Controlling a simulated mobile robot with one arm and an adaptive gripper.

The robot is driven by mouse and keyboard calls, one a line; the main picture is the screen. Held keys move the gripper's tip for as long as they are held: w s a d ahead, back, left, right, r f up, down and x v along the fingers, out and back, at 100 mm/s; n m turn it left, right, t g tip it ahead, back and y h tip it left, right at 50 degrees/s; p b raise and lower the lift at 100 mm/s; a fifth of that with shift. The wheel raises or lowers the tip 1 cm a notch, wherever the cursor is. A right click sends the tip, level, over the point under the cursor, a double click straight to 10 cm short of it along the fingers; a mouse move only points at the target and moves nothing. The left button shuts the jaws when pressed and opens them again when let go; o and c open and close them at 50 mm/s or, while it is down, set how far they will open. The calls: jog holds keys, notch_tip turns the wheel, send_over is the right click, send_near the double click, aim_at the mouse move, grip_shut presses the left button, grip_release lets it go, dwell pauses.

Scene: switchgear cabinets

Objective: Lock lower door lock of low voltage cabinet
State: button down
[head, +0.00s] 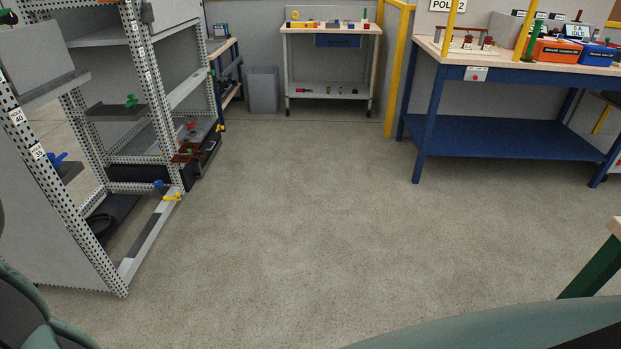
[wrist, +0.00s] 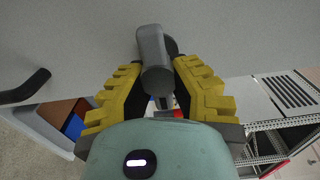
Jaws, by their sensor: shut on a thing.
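In the wrist view, a grey lock handle (wrist: 152,60) stands out from a flat light-grey cabinet door (wrist: 230,32). My gripper (wrist: 158,78) has its two yellow fingers on either side of this handle and is shut on it. The far side of the handle and the lock's base are partly hidden by the handle itself and the fingers. The gripper and the handle do not show in the head view.
A black bar handle (wrist: 27,87) sits on the left of the wrist view. In the head view, an open perforated frame rack (head: 150,75) stands left, a blue workbench (head: 500,152) right and a small bench (head: 330,92) at the back. The floor (head: 290,220) between them is clear.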

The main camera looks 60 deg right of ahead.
jog(key=c, duration=0.9)
grip_release()
jog(key=v, duration=1.2)
